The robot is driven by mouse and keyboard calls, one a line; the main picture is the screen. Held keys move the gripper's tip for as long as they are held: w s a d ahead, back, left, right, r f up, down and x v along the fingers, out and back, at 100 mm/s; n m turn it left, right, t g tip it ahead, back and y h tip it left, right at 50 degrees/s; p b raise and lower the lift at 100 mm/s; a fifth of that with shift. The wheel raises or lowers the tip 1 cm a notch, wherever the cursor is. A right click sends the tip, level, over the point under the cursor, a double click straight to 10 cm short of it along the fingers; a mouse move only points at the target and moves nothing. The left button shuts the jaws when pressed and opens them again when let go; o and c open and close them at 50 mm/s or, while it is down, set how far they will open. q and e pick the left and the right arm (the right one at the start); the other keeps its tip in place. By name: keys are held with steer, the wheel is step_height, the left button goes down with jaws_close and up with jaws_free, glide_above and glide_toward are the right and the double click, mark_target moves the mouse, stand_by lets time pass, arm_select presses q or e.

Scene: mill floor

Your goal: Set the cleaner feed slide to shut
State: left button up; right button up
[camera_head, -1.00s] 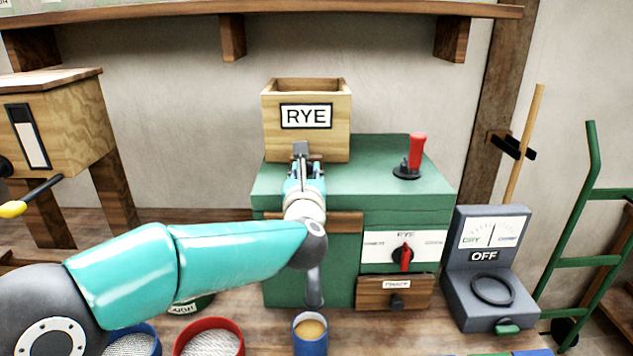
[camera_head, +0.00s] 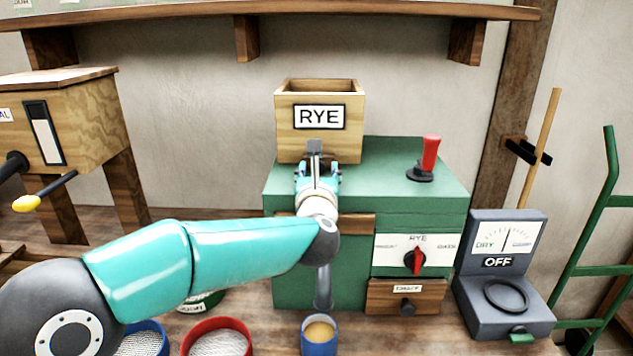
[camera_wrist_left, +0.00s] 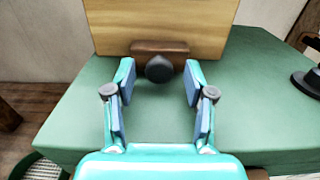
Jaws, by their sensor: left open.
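The cleaner is a green cabinet (camera_head: 230,330) (camera_head: 425,205) with a wooden hopper marked RYE (camera_head: 290,145) on top. In the left wrist view, the feed slide (camera_wrist_left: 143,48) is a brown wooden piece low on the hopper front (camera_wrist_left: 200,20), with a dark round knob (camera_wrist_left: 159,68). My left gripper (camera_head: 319,172) is over the cabinet top, just in front of the hopper. Its open fingers (camera_wrist_left: 157,85) stand either side of the knob, with gaps on both sides and nothing visibly held. In the head view my gripper largely hides the slide. My right gripper is not in view.
A red lever (camera_head: 430,155) stands on the cabinet's right. The front has a red-pointer dial (camera_head: 416,260) and a drawer (camera_head: 405,297). A grey meter marked OFF (camera_head: 497,262) stands right. A blue cup (camera_head: 319,335) and a red-rimmed bowl (camera_head: 217,340) stand in front.

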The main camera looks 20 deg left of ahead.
arm_select(q)
steer(key=v, duration=1.1)
steer(key=shift+s, duration=0.35)
steer(key=shift+d, duration=0.1)
